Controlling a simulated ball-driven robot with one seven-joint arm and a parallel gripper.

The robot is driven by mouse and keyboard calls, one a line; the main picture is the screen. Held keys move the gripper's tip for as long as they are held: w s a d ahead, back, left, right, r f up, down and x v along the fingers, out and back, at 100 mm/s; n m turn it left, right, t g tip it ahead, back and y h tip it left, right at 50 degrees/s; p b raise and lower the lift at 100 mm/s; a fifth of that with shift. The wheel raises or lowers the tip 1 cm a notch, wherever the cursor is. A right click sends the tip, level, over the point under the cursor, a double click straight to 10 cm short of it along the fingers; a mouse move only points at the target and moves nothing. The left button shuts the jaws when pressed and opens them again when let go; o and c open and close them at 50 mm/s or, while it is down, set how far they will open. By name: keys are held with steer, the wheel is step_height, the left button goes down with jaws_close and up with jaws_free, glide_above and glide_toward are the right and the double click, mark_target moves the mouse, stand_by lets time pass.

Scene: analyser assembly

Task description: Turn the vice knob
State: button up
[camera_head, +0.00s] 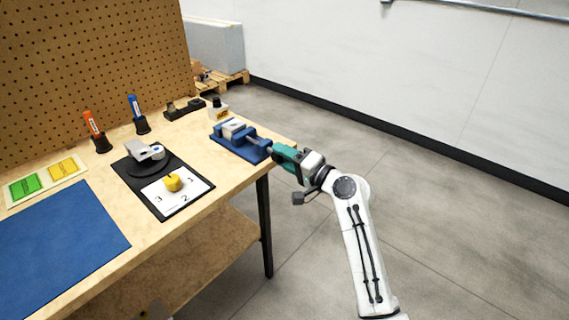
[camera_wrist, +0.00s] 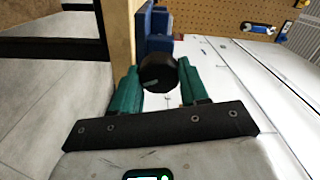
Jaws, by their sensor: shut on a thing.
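The blue vice (camera_head: 238,139) sits at the right end of the wooden table, with a pale block at its jaws. My gripper (camera_head: 279,152) reaches its right side at the table edge. In the wrist view, the black round vice knob (camera_wrist: 158,72) lies between the two green fingers of my gripper (camera_wrist: 158,88), in front of the blue vice body (camera_wrist: 157,28). The fingers are shut on the knob. In the head view the knob is hidden by the gripper.
The wooden table (camera_head: 225,170) holds a black-edged board (camera_head: 160,207) with a yellow piece (camera_head: 174,183), a blue mat (camera_head: 60,240), and orange (camera_head: 92,122) and blue (camera_head: 134,106) tools in stands. A pegboard (camera_head: 90,60) stands behind. The floor to the right is clear.

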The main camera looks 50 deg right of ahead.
steer(key=n+b, duration=0.2)
steer(key=n, duration=0.1)
steer(key=n+b, duration=0.1)
steer(key=shift+f+n, duration=0.3)
steer(key=shift+n, duration=0.1)
steer(key=n+b, duration=0.3)
steer(key=n, duration=0.1)
steer(key=shift+a+n+b, duration=0.1)
steer(key=shift+n+b, duration=0.2)
steer(key=n+b, duration=0.2)
steer(key=n, duration=0.1)
steer(key=n+b, duration=0.3)
steer(key=n, duration=0.1)
steer(key=shift+r+n, duration=0.15)
steer(key=shift+n, duration=0.15)
steer(key=o, duration=1)
steer(key=shift+r, duration=0.15)
steer(key=shift+o, duration=0.2)
steer(key=shift+s, duration=0.1)
